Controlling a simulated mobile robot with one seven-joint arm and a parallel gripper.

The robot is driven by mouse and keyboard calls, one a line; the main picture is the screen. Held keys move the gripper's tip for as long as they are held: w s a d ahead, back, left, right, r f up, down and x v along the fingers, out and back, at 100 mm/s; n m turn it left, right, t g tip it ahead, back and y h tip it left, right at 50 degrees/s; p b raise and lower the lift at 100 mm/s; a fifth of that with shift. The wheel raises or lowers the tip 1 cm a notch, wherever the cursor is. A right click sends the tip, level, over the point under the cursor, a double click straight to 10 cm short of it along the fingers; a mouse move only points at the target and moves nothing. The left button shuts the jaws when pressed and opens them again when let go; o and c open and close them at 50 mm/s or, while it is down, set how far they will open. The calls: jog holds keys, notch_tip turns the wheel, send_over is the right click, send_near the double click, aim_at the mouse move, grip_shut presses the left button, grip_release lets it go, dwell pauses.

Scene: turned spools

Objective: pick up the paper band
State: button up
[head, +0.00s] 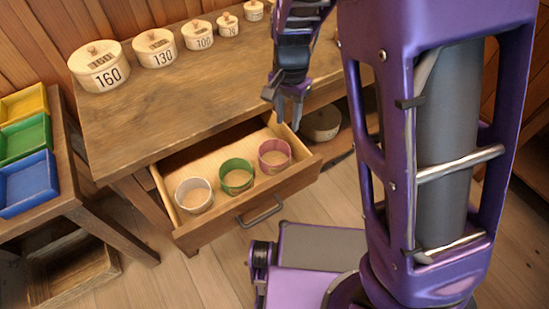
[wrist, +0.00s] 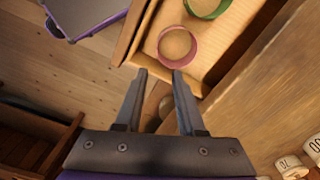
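Three open ring-shaped bands stand in the pulled-out drawer (head: 208,236): a whitish one (head: 194,182) at left, a green one (head: 236,163) in the middle and a pink one (head: 275,145) at right. I cannot tell from looks which is the paper band; the whitish one looks most like plain paper. My gripper (head: 288,118) is above the drawer's right rear corner, nearest the pink band. In the wrist view, my gripper (wrist: 159,73) is open and empty, with the pink band (wrist: 161,53) just beyond its fingertips and the green band (wrist: 206,15) farther off. The whitish band is outside that view.
Several numbered round lidded boxes, such as the 160 box (head: 101,72), line the back of the workbench (head: 175,105). A side stand at left holds yellow (head: 24,104), green (head: 25,140) and blue (head: 27,184) trays. A round object (head: 321,122) sits under the bench.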

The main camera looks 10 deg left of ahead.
jog(key=b, duration=0.3)
send_over(287, 159)
notch_tip(287, 159, down, 11)
notch_tip(287, 159, down, 6)
jog(key=shift+w+r+b, duration=0.1)
jog(key=shift+r+b, duration=0.05)
jog(key=shift+b, duration=0.45)
grip_shut()
jog(key=shift+r, duration=0.1)
